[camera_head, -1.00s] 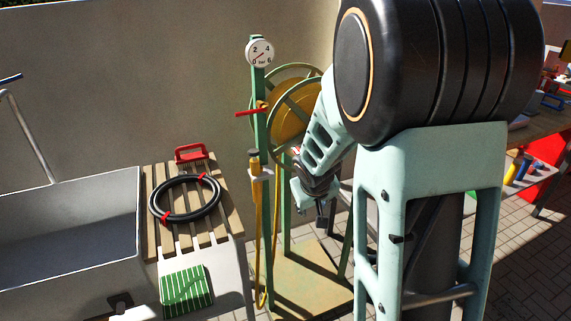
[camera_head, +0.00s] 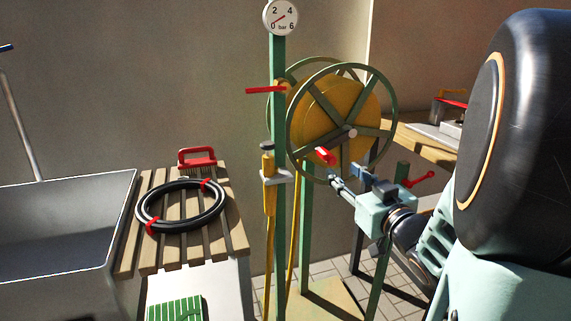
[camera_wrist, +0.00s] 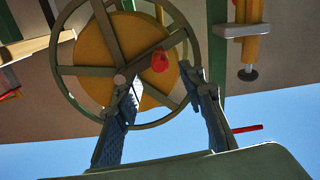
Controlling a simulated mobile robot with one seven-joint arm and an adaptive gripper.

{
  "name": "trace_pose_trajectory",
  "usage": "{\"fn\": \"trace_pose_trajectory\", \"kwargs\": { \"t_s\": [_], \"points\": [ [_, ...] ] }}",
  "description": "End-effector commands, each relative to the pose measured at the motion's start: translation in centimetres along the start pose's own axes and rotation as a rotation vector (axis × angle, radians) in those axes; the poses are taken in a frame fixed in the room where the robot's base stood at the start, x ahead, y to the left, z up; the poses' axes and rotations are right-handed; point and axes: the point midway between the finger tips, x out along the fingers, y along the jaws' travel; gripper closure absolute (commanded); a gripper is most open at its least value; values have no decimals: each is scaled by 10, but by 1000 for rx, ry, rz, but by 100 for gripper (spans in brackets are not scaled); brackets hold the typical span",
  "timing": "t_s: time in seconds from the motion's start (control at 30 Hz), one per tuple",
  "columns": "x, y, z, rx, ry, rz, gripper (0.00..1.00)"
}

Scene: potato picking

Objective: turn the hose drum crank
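The hose drum (camera_head: 325,115) is a yellow reel inside a green spoked wheel on a green stand. Its red crank knob (camera_head: 325,155) sits at the lower front of the wheel. My gripper (camera_head: 346,177) is just to the right of and below the knob, with its fingers pointing at the wheel. In the wrist view my gripper (camera_wrist: 160,78) has its two blue-grey fingers spread apart. The red crank knob (camera_wrist: 160,61) shows in the gap near the fingertips, with no visible contact. The drum (camera_wrist: 120,60) fills the area behind it.
A green post with a pressure gauge (camera_head: 281,17) and a red lever (camera_head: 266,90) stands left of the drum. A yellow nozzle (camera_head: 269,185) hangs there. A second red lever (camera_head: 420,179) is right of my gripper. A slatted bench (camera_head: 240,232) holds a black hose coil (camera_head: 181,206).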

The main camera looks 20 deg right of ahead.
Motion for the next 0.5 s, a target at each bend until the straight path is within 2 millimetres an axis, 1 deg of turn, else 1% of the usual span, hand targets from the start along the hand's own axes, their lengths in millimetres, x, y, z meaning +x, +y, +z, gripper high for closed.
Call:
{"fn": "trace_pose_trajectory", "kwargs": {
  "t_s": [0.17,0.3,0.5],
  "points": [
    [26,-1,1,0,0,-3,63],
    [54,-1,2,1,0,-3,63],
    [87,0,2,-1,-1,-2,63]
  ]
}}
